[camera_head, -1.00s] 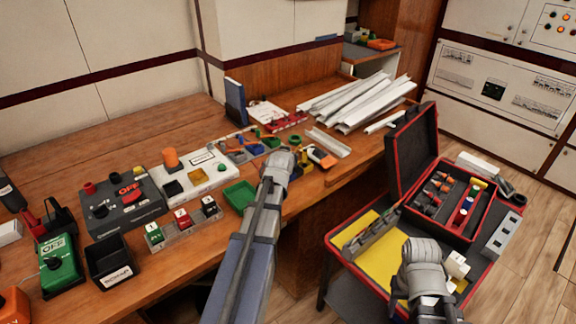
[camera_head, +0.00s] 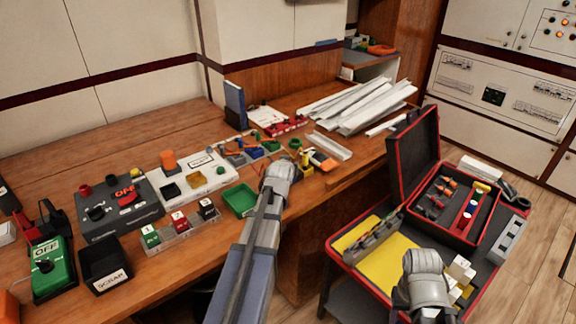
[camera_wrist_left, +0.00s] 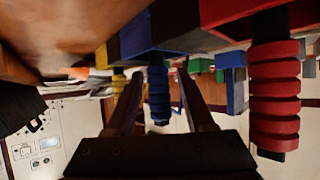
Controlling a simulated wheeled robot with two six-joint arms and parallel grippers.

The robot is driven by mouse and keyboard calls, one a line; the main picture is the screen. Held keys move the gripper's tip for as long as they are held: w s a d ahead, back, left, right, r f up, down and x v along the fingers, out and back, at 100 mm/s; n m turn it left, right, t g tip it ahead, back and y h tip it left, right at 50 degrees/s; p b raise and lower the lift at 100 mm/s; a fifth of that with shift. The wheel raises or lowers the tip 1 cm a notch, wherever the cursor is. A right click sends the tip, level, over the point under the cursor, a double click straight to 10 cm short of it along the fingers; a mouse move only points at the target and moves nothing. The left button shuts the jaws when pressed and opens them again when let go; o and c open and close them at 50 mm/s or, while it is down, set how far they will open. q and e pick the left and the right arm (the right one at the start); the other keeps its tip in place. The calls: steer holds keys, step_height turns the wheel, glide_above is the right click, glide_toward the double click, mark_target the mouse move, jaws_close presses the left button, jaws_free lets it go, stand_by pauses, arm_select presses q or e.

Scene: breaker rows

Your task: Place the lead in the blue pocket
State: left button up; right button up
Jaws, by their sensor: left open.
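My left gripper (camera_head: 282,168) reaches over the workbench among small coloured parts; its fingers are hidden in the head view. In the left wrist view the gripper (camera_wrist_left: 156,82) is open. A blue ribbed handle (camera_wrist_left: 158,92) shows between its two fingers, below a blue block (camera_wrist_left: 150,36); contact cannot be told. A red ribbed handle (camera_wrist_left: 274,95) is to the right and a yellow one (camera_wrist_left: 118,86) to the left. Which of these is the lead cannot be told. Blue parts (camera_head: 254,152) also show on the bench left of the gripper. My right gripper (camera_head: 425,265) is over the cart, fingers hidden.
A green tray (camera_head: 240,200) and a rack of numbered blocks (camera_head: 180,232) are left of my left arm. White channels (camera_head: 360,103) lie behind. An open case (camera_head: 412,160) stands on the cart at right. A scrap bin (camera_head: 104,265) is at front left.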

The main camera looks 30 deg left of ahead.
arm_select(q)
steer(key=shift+s+d+r+p, duration=0.1)
steer(key=shift+s+r+p, duration=0.1)
steer(key=shift+r+p, duration=0.1)
steer(key=p+v, duration=0.5)
steer(key=v, duration=0.6)
steer(key=shift+s, duration=0.2)
steer(key=shift+d, duration=0.2)
steer(key=s+d+f+m+g+h, duration=0.1)
steer(key=s+d+f+m+g, duration=0.15)
steer(key=d, duration=0.55)
steer(key=s+d+f+m+g+h, duration=0.1)
steer(key=s+d+f+g+h, duration=0.2)
steer(key=d, duration=0.6)
steer(key=s+d+f+m+g, duration=0.2)
steer(key=s+d+f, duration=0.25)
steer(key=d, duration=0.35)
steer(key=s+d+f+m+g, duration=0.1)
steer(key=s+d+m+g, duration=0.1)
steer(key=s+d+g, duration=0.2)
steer(key=s+d, duration=0.3)
steer(key=s, duration=0.2)
steer(key=shift+s+m+y, duration=0.15)
steer(key=shift+m+y, duration=0.2)
steer(key=shift+y, duration=0.05)
